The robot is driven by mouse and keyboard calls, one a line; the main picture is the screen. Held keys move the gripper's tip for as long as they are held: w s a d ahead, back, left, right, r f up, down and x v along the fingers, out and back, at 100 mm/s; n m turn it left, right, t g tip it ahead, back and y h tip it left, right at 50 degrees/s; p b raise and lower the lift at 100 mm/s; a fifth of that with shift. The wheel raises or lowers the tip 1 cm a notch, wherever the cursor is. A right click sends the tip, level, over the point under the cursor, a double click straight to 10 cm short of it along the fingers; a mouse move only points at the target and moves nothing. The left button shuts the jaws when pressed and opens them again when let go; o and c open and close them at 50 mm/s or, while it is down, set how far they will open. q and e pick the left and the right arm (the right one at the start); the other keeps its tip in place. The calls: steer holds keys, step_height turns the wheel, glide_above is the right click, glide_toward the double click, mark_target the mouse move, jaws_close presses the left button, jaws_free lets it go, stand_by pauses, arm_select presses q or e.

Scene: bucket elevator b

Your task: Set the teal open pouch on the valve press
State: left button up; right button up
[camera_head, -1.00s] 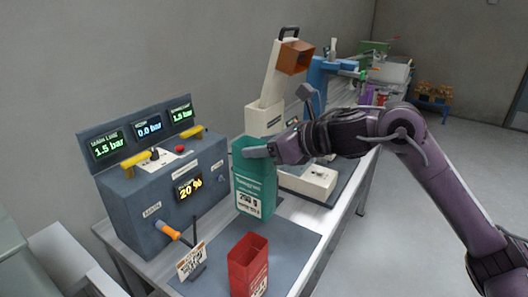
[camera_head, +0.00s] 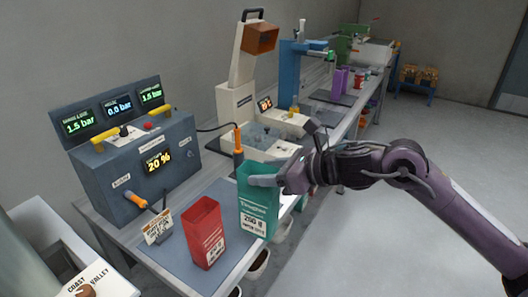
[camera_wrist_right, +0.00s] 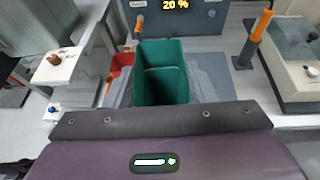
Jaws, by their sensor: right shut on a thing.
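The teal open pouch (camera_head: 258,208) is upright with its open top facing up and a white label on its front. My right gripper (camera_head: 270,181) is shut on the pouch's upper part, at the bench's front edge, right of a red open pouch (camera_head: 204,232). In the right wrist view the teal pouch (camera_wrist_right: 162,88) shows its empty-looking inside. A blue upright machine with a white handle (camera_head: 291,75) stands farther along the bench and looks like a press. No readable label confirms that it is the valve press. My left gripper is not in view.
A dark control box (camera_head: 135,175) with pressure displays stands at left. A beige machine with a brown hopper (camera_head: 242,105) and an orange-handled tool (camera_head: 238,150) stand behind the teal pouch. Purple pouches (camera_head: 340,80) stand farther back. Open floor lies right of the bench.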

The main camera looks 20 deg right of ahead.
steer(key=s+f+n+g+y, duration=0.1)
steer(key=s+f+n+g, duration=0.1)
steer(key=s+f, duration=1)
step_height(320, 180, down, 5)
steer(key=shift+s+d+f+y, duration=0.2)
steer(key=shift+s+d+y, duration=0.1)
steer(key=shift+s, duration=0.1)
steer(key=shift+a, duration=0.1)
